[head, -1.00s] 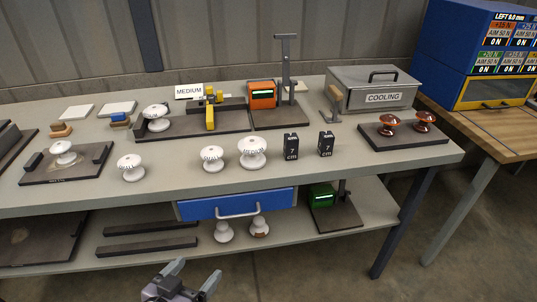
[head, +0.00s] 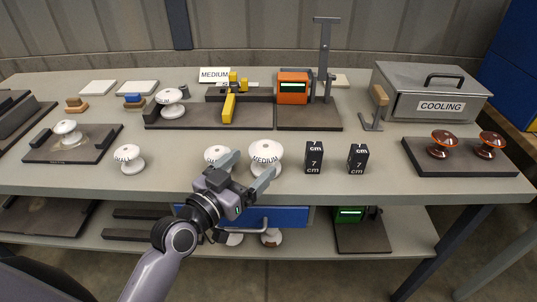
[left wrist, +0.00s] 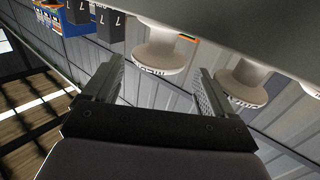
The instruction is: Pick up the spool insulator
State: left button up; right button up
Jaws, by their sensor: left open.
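Three white insulators stand along the table's front: a left one (head: 128,158), a middle one (head: 216,153) and a larger one marked MEDIUM (head: 265,154). Which one is the spool insulator I cannot tell. My left gripper (head: 253,166) is open and empty, in front of the MEDIUM insulator, fingers pointing towards it. In the left wrist view, which is upside down, the MEDIUM insulator (left wrist: 160,55) shows beyond and between the open fingers (left wrist: 158,88). A neighbouring insulator (left wrist: 243,82) shows beyond the right finger. My right gripper is out of view.
Two black blocks (head: 314,158) (head: 358,158) marked 7 cm stand right of the MEDIUM insulator. Behind is a dark fixture with an orange display (head: 293,87). Brown insulators (head: 443,143) stand on a dark base near the COOLING box (head: 440,106). A blue drawer (head: 290,217) hangs below.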

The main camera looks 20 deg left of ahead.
aim_at(264, 152)
pick_arm(q)
jog(key=shift+x, duration=3)
jog(key=c, duration=1)
jog(key=shift+r, duration=0.15)
